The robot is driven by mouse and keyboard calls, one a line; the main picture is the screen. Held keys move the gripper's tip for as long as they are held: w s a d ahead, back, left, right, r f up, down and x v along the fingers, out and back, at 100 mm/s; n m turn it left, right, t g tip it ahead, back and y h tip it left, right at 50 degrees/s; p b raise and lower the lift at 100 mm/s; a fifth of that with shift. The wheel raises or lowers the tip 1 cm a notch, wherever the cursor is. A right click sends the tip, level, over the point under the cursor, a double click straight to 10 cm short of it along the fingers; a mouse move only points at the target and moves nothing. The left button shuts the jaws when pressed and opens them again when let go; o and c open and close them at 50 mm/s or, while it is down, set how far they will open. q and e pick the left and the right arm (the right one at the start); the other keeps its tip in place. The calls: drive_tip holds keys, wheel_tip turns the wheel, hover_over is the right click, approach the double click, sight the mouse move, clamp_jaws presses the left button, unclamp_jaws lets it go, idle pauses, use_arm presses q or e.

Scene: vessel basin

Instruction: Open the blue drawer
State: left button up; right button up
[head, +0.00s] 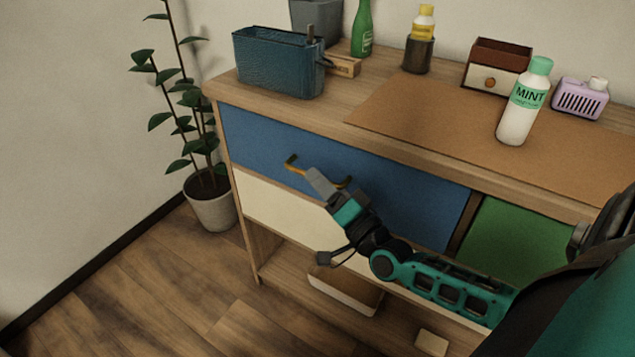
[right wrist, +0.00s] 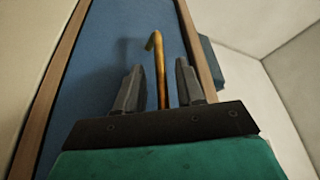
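The blue drawer (head: 262,144) is the wide upper-left front of the wooden cabinet and looks flush with it. Its brass handle (head: 292,163) is a bar with bent ends, partly hidden by my right gripper (head: 314,174). In the right wrist view, the handle (right wrist: 160,70) runs between the two separated fingers of my right gripper (right wrist: 160,88), with gaps visible on both sides. The blue drawer front (right wrist: 105,60) lies behind them. My left gripper is not in view.
A green panel (head: 515,238) sits right of the drawer and a cream panel (head: 270,212) below. On top stand a blue basket (head: 275,65), a mint bottle (head: 518,115) and other items. A potted plant (head: 212,207) stands at left. Floor in front is clear.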

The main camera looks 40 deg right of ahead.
drive_tip(key=shift+w+r, duration=0.1)
drive_tip(key=shift+w, duration=0.5)
clamp_jaws()
